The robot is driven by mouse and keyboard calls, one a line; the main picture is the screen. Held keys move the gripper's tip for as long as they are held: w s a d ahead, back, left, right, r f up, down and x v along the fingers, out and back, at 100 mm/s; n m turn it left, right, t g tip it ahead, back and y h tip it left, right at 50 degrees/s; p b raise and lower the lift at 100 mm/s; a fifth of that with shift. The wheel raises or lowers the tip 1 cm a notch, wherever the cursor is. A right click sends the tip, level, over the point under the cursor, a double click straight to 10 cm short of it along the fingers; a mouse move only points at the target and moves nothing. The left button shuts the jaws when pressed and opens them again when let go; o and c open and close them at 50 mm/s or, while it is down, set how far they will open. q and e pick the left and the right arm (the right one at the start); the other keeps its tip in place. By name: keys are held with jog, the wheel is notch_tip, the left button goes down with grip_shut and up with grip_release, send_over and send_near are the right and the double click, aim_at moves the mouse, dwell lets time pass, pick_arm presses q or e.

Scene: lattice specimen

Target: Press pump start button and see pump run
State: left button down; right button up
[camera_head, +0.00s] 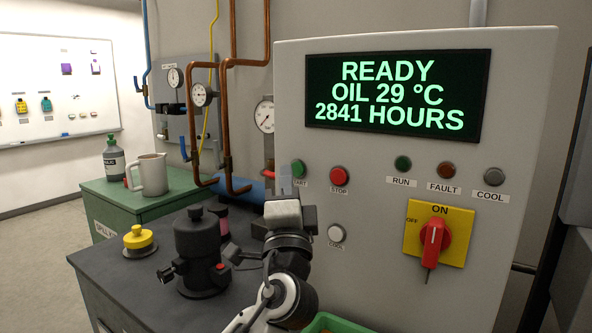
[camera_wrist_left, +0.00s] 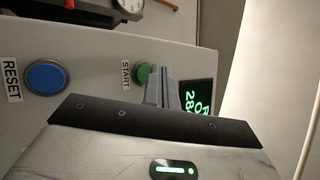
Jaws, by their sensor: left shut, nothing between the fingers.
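The green START button (camera_head: 298,168) is on the grey pump panel (camera_head: 375,200), left of the red STOP button (camera_head: 339,176). My left gripper (camera_head: 284,180) is shut and empty, with its fingertips just left of START in the head view. In the left wrist view the fingers (camera_wrist_left: 165,83) overlap the edge of the green START button (camera_wrist_left: 143,75); I cannot tell whether they touch it. The display (camera_head: 397,97) reads READY, OIL 29 °C, 2841 HOURS. The RUN lamp (camera_head: 402,163) is dark green and looks unlit. My right gripper is not in view.
A red rotary switch (camera_head: 434,240) on a yellow plate points to ON. A blue RESET button (camera_wrist_left: 46,75) shows in the left wrist view. A dark bench (camera_head: 130,270) holds a black container (camera_head: 196,240). Copper pipes (camera_head: 233,100) and gauges are at the wall.

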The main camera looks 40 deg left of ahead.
pick_arm(q)
jog(key=shift+w, duration=0.15)
jog(key=shift+w, duration=0.25)
jog(key=shift+w+a+b, duration=0.1)
jog(key=shift+w+b, duration=0.2)
jog(key=shift+w, duration=0.1)
dwell(0.7)
jog(key=shift+s, duration=0.8)
jog(key=s, duration=0.5)
jog(key=shift+d, duration=0.35)
dwell(0.8)
